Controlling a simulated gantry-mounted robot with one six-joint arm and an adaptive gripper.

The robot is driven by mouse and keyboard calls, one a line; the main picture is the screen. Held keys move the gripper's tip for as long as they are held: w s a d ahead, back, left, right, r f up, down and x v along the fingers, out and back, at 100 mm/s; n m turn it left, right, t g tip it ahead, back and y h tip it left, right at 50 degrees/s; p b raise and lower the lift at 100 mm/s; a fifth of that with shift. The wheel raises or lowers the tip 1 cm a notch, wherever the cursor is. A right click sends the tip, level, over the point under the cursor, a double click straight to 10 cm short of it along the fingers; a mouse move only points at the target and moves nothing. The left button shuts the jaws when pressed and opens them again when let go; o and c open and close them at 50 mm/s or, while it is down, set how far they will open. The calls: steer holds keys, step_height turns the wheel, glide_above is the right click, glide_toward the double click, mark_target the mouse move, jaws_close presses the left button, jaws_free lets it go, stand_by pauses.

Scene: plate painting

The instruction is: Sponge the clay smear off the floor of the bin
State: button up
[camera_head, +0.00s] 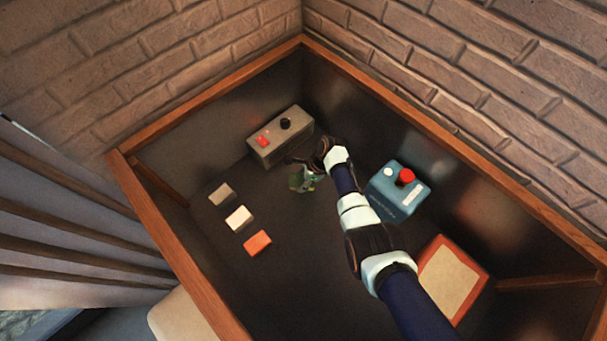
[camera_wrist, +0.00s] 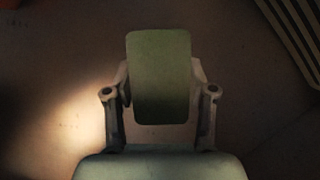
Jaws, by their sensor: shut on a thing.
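My gripper (camera_head: 305,170) is low inside the dark bin, whose bare floor shows at the front (camera_head: 315,265). In the wrist view its two fingers (camera_wrist: 160,98) are shut on a green sponge (camera_wrist: 160,65), held between them. The sponge also shows as a small green shape (camera_head: 296,184) below the gripper in the head view. I cannot tell whether the sponge touches the floor. I cannot make out the clay smear in either view; the sponge and gripper cover part of the floor.
A grey box with red and black knobs (camera_head: 265,152) stands behind the gripper. A blue box with a red button (camera_head: 395,203) is to the right. A red-framed panel (camera_head: 450,280) is front right. Wooden rims edge the bin.

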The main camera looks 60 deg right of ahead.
steer(key=shift+r+p, duration=1)
steer(key=shift+r, duration=0.35)
